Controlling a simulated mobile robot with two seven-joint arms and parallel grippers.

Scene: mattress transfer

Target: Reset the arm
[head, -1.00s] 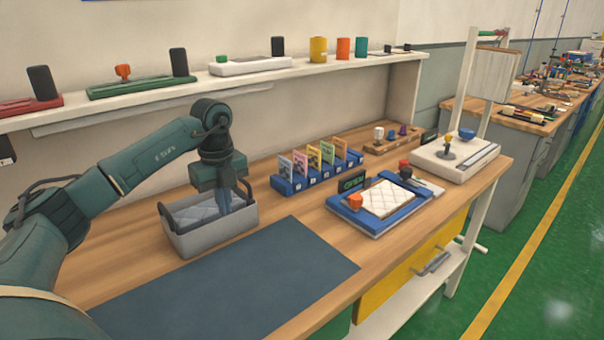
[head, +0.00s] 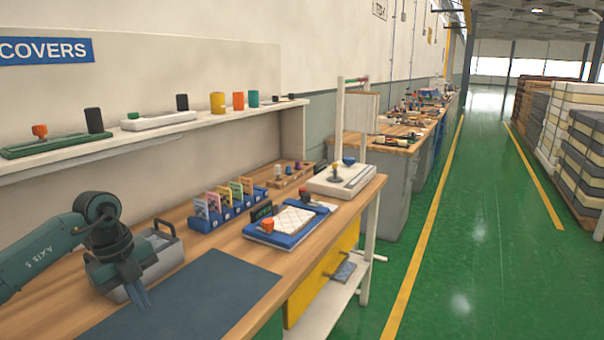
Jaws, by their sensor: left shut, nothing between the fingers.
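My left arm comes in from the left, and its gripper (head: 138,298) is shut and empty. It points down at the near side of the grey bin (head: 167,263), hiding part of it. The fingertips show in front of the bin, by the edge of the dark mat (head: 195,300); I cannot tell whether they touch it. The bin stands on the wooden workbench and has a dark handle. A white quilted pad (head: 292,221) lies on a blue tray (head: 262,237) further right. My right gripper is not in view.
A white fixture (head: 340,180) with a tall frame is at the bench's far end. Stacked mattresses (head: 575,140) stand across the green floor, which is clear.

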